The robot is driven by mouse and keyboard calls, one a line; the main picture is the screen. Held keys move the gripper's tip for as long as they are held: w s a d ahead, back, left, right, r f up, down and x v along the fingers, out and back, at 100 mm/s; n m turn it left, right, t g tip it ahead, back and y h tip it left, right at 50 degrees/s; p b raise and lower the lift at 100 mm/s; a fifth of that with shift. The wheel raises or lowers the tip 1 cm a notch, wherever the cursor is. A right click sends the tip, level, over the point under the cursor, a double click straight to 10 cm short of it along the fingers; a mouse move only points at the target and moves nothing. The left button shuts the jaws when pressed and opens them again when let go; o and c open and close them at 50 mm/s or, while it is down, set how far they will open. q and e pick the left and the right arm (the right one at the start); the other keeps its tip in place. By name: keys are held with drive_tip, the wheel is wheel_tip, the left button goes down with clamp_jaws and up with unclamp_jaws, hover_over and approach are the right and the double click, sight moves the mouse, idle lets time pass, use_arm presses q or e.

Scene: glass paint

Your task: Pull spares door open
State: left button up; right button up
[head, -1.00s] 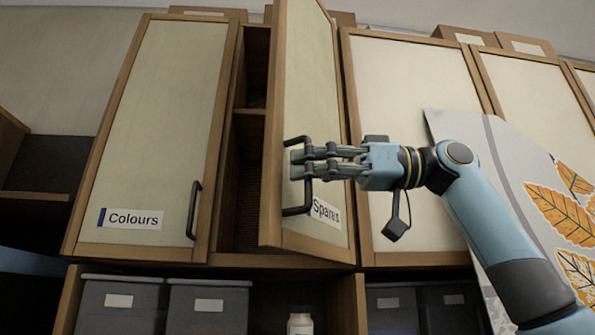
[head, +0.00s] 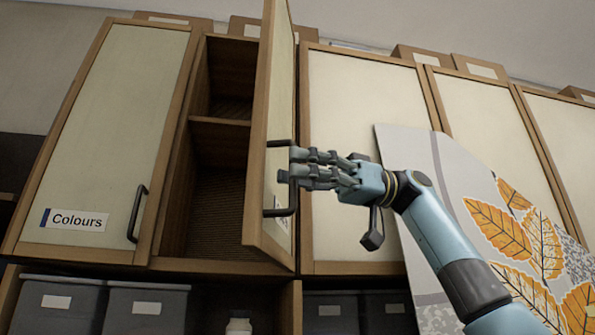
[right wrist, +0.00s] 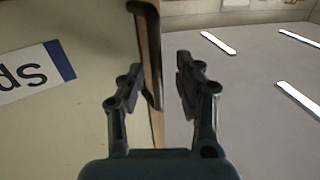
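The spares door (head: 272,130) stands swung well out from its cabinet, seen nearly edge-on in the head view. Its dark bar handle (head: 279,212) is on the outer face, by the free edge. My right gripper (head: 288,167) is at this handle, its two fingers reaching past the bar. In the right wrist view my right gripper (right wrist: 158,72) has its fingers apart, with the handle (right wrist: 152,85) and door edge between them. The bar is close to the left finger, with a gap to the right one. Part of the upside-down Spares label (right wrist: 36,72) shows. My left gripper is out of view.
The open cabinet (head: 217,190) shows an upper shelf and a dark inside. The Colours door (head: 105,130) is shut on the left. A leaf-patterned panel (head: 450,200) leans at the right, behind my right arm. Grey bins (head: 145,308) and a small bottle (head: 238,326) sit below.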

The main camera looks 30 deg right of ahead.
drive_tip(key=d, duration=1.1)
drive_tip(key=shift+s+d, duration=0.25)
